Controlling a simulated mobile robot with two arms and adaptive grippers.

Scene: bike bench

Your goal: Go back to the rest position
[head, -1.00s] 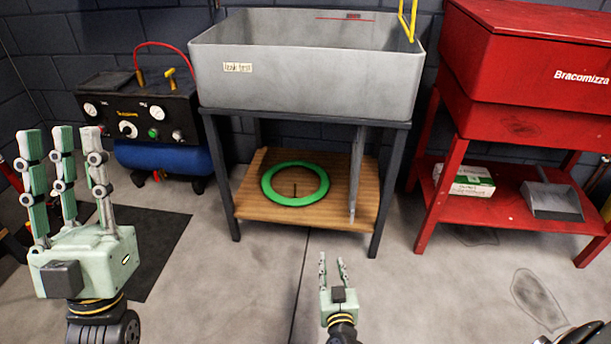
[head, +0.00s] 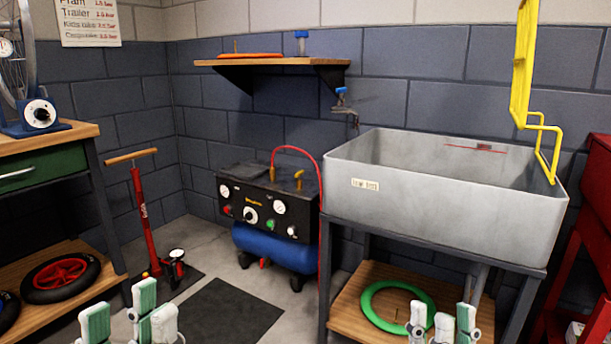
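My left gripper (head: 130,318) shows at the bottom left of the head view, its pale green fingers pointing up and spread apart with nothing between them. My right gripper (head: 440,325) shows at the bottom right, in front of the sink stand's lower shelf. Its fingers also point up, apart, with nothing seen between them. Only the finger ends of both grippers show; the palms and arms are below the picture. Neither gripper appears to touch anything.
A grey leak-test sink (head: 440,215) stands at the right, with a green ring (head: 368,304) on its lower shelf. A compressor (head: 272,248) and a red floor pump (head: 144,225) stand left of it. A workbench (head: 50,154) is at far left. A dark mat (head: 225,315) lies on open floor.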

